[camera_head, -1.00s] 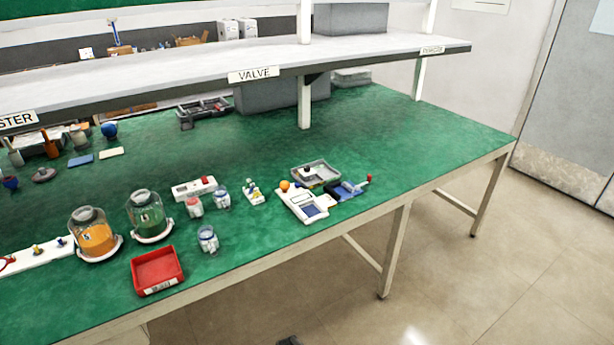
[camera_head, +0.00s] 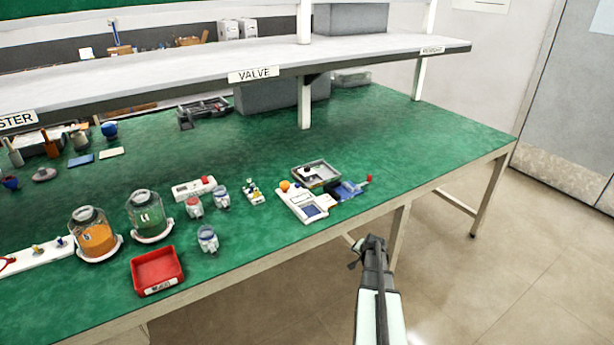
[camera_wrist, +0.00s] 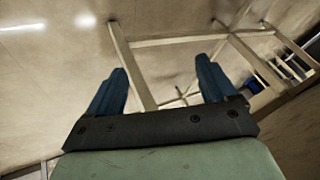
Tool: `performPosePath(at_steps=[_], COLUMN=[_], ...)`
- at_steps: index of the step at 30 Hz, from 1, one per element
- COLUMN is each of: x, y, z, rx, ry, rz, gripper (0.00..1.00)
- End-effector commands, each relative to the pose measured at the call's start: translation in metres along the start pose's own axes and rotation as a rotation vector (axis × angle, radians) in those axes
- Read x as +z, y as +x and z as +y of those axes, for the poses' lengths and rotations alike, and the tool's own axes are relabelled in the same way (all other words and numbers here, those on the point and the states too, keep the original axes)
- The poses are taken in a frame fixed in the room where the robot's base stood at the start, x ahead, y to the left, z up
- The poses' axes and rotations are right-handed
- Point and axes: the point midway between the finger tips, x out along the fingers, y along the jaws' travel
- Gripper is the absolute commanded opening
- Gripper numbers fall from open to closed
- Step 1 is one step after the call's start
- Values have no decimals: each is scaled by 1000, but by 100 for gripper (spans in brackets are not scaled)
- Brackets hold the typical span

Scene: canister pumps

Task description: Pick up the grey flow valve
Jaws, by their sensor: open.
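I cannot pick out the grey flow valve with certainty. A grey tray (camera_head: 328,181) near the right part of the green bench holds a small dark-and-light piece (camera_head: 307,171), too small to identify. Right of it lies a blue fitting (camera_head: 347,189) with a red knob. My gripper (camera_head: 370,240) is beyond the bench's front edge, below and right of these things in the head view. In the wrist view my gripper (camera_wrist: 161,64) has its two blue fingers spread apart with nothing between them.
A white device (camera_head: 302,203) with an orange ball is near the front edge. A shelf (camera_head: 230,67) overhangs the back. The bench's right end is clear.

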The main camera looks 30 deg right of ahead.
Motion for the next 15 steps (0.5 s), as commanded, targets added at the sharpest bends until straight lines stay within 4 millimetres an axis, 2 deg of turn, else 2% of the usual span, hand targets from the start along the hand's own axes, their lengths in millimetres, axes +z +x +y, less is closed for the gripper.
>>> performPosePath(at_steps=[1, 3, 6, 15], x=[-39, -84, -138, -252], y=[-5, -16, -33, -78], z=[8, 20, 37, 76], rx=[-9, -22, -40, -74], ry=[45, 99, 166, 285], rz=[53, 121, 205, 396], gripper=[85, 85, 85, 85])
